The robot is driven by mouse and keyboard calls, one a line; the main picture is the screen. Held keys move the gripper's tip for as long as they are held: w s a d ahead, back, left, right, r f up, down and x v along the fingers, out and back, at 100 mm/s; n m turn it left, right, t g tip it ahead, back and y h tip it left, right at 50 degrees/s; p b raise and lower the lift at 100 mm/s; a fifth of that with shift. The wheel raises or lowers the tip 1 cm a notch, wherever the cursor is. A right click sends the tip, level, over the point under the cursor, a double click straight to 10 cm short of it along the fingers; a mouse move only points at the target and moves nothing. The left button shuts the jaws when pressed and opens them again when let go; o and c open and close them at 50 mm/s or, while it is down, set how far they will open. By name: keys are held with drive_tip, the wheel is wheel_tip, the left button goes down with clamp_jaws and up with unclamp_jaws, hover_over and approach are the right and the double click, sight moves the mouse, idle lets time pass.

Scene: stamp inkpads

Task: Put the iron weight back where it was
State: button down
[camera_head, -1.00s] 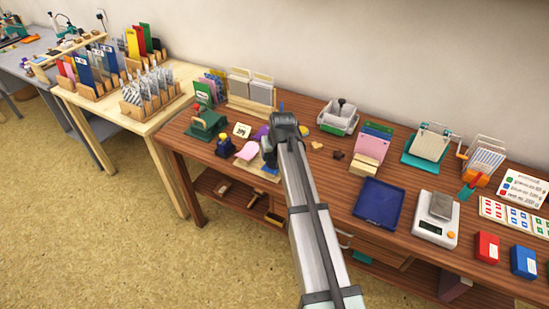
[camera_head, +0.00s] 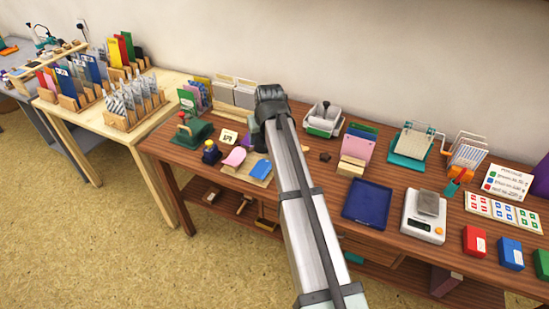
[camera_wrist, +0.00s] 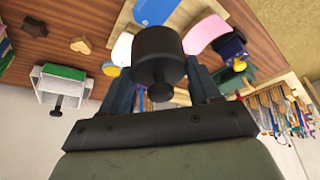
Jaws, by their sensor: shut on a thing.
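The iron weight (camera_wrist: 158,52) is a black cylinder with a small knob, seen in the wrist view. My gripper (camera_wrist: 160,88) is shut on it, one finger at each side, above the wooden desk. In the head view my gripper (camera_head: 272,105) is over the back of the desk, behind the board with the pink and blue pads. The weight is hidden there behind my arm. The wooden board (camera_head: 238,172) carries a pink pad (camera_head: 235,157) and a blue pad (camera_head: 260,169). Whatever lies directly beneath the weight is partly covered in both views.
A dark blue tray (camera_head: 368,203) and a white scale (camera_head: 424,228) bearing a grey block (camera_head: 428,203) stand right of my arm. A white-and-green blotter (camera_head: 324,121), card racks (camera_head: 235,93) and a dark blue stamp (camera_head: 211,153) stand nearby. The wall closes the back.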

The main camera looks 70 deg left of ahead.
drive_tip(key=w+d+f+m, duration=0.25)
drive_tip(key=w+d, duration=0.45)
drive_tip(key=w, duration=0.4)
drive_tip(key=shift+s+d+f+n, duration=0.15)
drive_tip(key=shift+s+f+n, duration=0.2)
drive_tip(key=shift+f, duration=1.35)
drive_tip(key=shift+s+d+f+n, duration=0.15)
drive_tip(key=shift+f+n, duration=0.35)
drive_tip(key=shift+f, duration=1.25)
drive_tip(key=shift+s+d+f+n, duration=0.2)
drive_tip(key=shift+f+n, duration=0.2)
drive_tip(key=shift+f, duration=1.3)
drive_tip(key=shift+f, duration=0.1)
drive_tip(key=shift+c, duration=1.2)
unclamp_jaws()
drive_tip(key=v, duration=1.2)
